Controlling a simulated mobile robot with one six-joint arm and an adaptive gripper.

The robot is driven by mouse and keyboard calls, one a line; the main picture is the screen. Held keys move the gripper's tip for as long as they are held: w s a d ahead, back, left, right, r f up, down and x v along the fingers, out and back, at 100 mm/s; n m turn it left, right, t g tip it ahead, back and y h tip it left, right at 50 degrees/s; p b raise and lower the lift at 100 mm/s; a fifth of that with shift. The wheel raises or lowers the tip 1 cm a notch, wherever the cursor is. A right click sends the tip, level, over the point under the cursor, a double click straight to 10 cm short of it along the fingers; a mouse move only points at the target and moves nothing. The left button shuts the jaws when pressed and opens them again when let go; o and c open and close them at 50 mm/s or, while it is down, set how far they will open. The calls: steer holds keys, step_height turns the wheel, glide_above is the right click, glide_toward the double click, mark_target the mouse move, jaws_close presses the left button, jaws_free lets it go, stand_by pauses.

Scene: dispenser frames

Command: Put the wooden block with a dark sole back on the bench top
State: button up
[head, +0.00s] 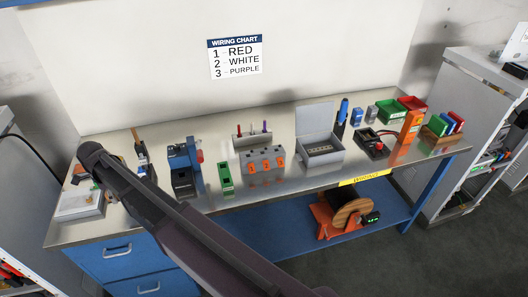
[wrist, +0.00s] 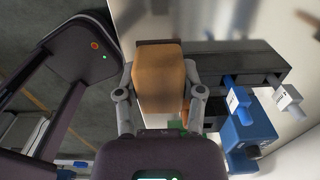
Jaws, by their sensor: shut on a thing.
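In the wrist view my gripper (wrist: 160,72) is shut on the wooden block (wrist: 160,92), with one finger on each side. The block is orange-brown. A dark strip shows at its far end, but I cannot tell whether it is the sole. I cannot tell from this view whether the block touches anything beneath it. The bench top (head: 215,205) is a bright metal sheet in the head view. My arm crosses its left part there and I cannot make out the gripper or the block clearly.
A pale tray (head: 80,206) stands at the bench's left end. A blue device (head: 184,172), a green block (head: 226,182), an open grey box (head: 320,152) and an orange block (head: 411,126) stand along the top. Bare metal runs along the front edge. A reel (head: 350,213) sits on the lower shelf.

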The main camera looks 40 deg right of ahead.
steer(key=s+f+b, duration=0.3)
steer(key=s+f, duration=0.1)
steer(key=s, duration=0.6)
steer(key=shift+s+a+f+b, duration=0.3)
steer(key=shift+s+b, duration=0.05)
steer(key=shift+w, duration=0.1)
steer(key=b, duration=0.1)
glide_above(120, 207)
steer(key=s, duration=0.1)
steer(key=shift+d+f, duration=0.1)
steer(key=shift+f, duration=0.6)
steer(key=shift+w, duration=0.55)
steer(key=shift+f+b, duration=1.8)
steer(key=shift+b, duration=0.2)
